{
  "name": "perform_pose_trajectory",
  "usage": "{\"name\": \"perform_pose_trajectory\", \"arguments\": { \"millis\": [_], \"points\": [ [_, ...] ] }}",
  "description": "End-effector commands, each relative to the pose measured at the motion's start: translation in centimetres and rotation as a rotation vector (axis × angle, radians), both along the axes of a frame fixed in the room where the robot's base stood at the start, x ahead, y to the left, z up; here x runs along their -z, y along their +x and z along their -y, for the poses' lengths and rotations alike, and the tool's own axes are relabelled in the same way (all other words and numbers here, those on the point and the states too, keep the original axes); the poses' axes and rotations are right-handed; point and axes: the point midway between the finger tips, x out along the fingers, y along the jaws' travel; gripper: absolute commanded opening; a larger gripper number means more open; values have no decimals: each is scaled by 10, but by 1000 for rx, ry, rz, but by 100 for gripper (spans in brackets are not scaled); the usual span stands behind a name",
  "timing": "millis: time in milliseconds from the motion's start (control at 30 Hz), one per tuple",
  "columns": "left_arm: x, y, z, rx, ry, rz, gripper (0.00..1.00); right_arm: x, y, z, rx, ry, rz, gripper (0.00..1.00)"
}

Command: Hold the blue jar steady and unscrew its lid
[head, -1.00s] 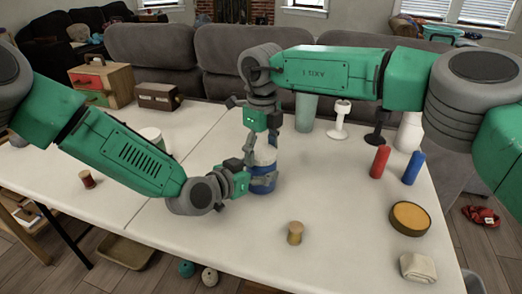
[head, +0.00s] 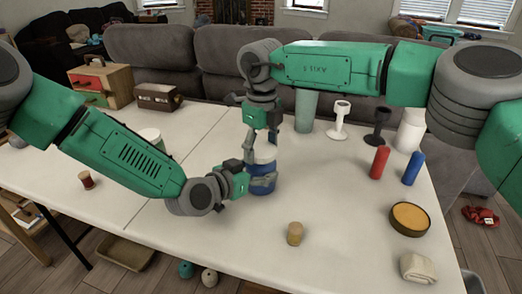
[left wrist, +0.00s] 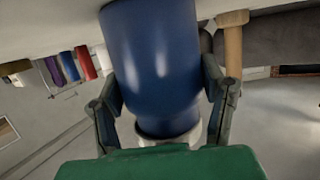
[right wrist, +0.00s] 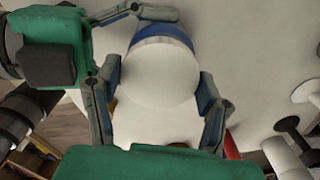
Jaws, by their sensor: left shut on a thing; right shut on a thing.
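The blue jar (head: 263,184) stands upright on the white table, with its white lid (head: 265,154) on top. My left gripper (head: 248,180) is shut on the jar's side from the left. In the left wrist view its fingers lie on both sides of the blue body (left wrist: 155,60), and part of the white lid (left wrist: 172,142) shows beyond the body. My right gripper (head: 262,146) points down from above and is shut on the lid. In the right wrist view the round lid (right wrist: 160,75) sits between its fingers. I cannot tell how loose the lid is.
A wooden spool (head: 295,233) stands in front of the jar. A green cylinder (head: 305,110), white goblet (head: 340,118) and dark goblet (head: 377,124) stand behind. Red (head: 380,162) and blue (head: 412,168) cylinders and a round tin (head: 410,219) are at right. The front middle table is mostly clear.

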Motion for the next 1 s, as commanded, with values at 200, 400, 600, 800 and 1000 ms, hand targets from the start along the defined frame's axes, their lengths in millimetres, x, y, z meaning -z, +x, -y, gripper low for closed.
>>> {"name": "perform_pose_trajectory", "arguments": {
  "millis": [200,400,600,800,1000],
  "points": [
    [0,0,0,0,-1,1,0,-8,0,0,0,-1,-1,29],
    [0,0,0,0,-1,1,0,-14,0,0,0,1,-1,29],
    [0,0,0,0,-1,1,0,-14,0,0,0,1,-1,29],
    [0,0,0,0,-1,1,0,-19,0,0,0,1,1,29],
    [0,0,0,0,-1,1,0,-43,0,0,0,1,2,29]
  ]
}}
